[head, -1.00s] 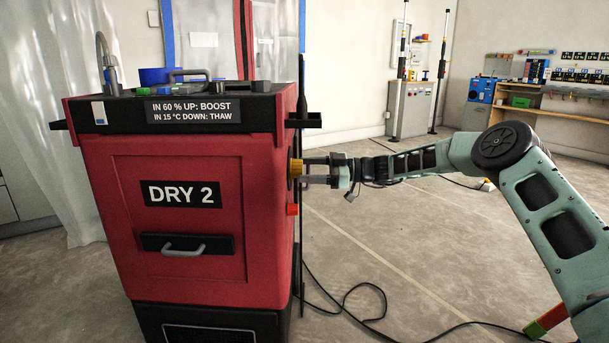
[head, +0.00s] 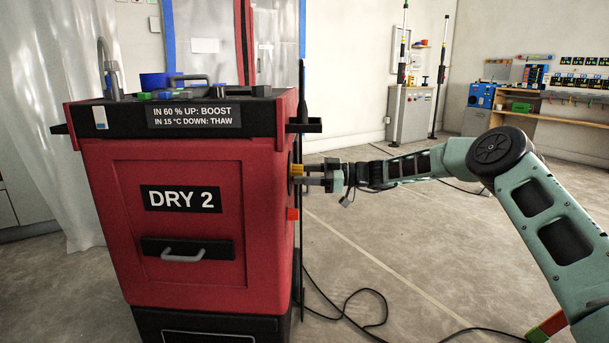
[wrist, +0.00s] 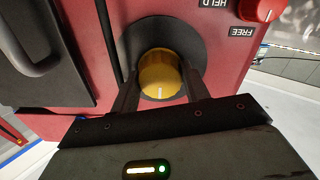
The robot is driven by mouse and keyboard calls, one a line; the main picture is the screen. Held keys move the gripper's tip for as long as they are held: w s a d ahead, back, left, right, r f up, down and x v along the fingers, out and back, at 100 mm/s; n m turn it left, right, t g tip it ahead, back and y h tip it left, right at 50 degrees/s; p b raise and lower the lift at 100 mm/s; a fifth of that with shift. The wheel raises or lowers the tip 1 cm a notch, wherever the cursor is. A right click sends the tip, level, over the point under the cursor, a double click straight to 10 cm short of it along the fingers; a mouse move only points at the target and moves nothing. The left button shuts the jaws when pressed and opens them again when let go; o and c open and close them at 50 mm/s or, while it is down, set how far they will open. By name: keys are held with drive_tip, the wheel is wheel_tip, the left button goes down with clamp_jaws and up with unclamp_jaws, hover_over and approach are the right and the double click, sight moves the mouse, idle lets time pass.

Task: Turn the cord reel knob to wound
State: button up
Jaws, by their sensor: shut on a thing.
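The cord reel knob (wrist: 160,75) is a yellow ribbed knob with a white mark, set on a black round plate (wrist: 188,42) on the red machine's side. In the head view the knob (head: 296,170) shows at the machine's right side. My gripper (wrist: 161,84) is shut on the knob, one finger on each side of it. In the head view my gripper (head: 308,176) reaches it from the right. The knob's white mark points toward my gripper's palm in the wrist view. No wound label is readable near it.
The red machine (head: 255,245) is labelled DRY 2. A smaller red knob (wrist: 258,8) with HELD and FREE labels sits near the yellow one. A black cord (head: 345,305) lies on the floor to the right. A bench (head: 565,115) stands far right.

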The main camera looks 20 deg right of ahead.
drive_tip(key=shift+d+n+p, duration=0.1)
drive_tip(key=shift+n+p, duration=8.8)
drive_tip(key=shift+n, duration=1)
